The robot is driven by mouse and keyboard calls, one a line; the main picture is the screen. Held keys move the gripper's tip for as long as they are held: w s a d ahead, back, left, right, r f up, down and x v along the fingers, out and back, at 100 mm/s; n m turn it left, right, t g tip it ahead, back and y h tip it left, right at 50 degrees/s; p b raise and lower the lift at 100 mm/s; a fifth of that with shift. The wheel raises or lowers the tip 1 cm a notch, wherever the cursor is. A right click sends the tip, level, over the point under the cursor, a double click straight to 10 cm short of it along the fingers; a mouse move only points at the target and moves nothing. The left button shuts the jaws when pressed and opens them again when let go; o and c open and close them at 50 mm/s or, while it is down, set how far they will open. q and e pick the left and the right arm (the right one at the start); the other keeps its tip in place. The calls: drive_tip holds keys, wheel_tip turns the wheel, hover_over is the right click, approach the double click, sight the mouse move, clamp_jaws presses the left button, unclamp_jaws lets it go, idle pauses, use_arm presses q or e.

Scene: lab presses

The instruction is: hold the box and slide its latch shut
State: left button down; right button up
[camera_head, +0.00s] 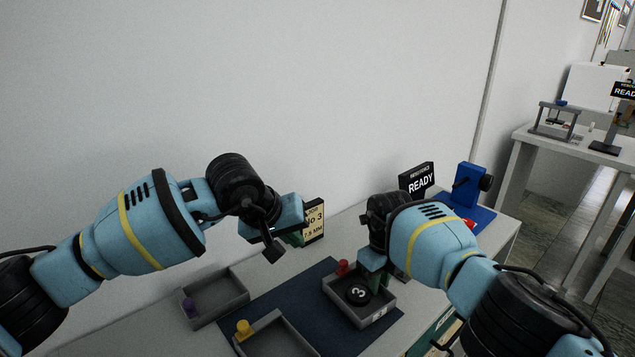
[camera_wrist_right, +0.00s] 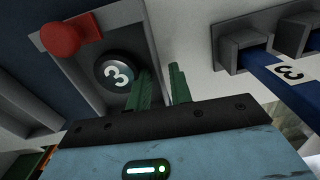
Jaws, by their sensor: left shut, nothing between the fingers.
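The grey open box (camera_head: 334,294) with a black disc marked 3 (camera_head: 358,294) sits on the dark blue mat. Its red knob (camera_head: 342,267), seemingly the latch, stands on the rim at the back left; it also shows in the right wrist view (camera_wrist_right: 72,38). My right gripper (camera_head: 376,282) is at the box's back-right wall, one green finger inside beside the disc and one outside, closed on the wall between them. Contact is partly hidden by my arm. My left gripper (camera_head: 294,239) is shut and empty, above the table behind and left of the box.
A grey box with a purple knob (camera_head: 222,312) and one with a yellow knob (camera_head: 277,343) lie to the left. A job sign (camera_head: 314,222) stands behind my left gripper. A READY sign (camera_head: 418,182) and a blue device (camera_head: 467,188) stand at the back right.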

drive_tip(key=shift+o, duration=0.5)
drive_tip(key=shift+r, duration=0.1)
drive_tip(key=shift+r, duration=0.15)
wheel_tip(320, 180, up, 12)
drive_tip(key=shift+f, duration=0.2)
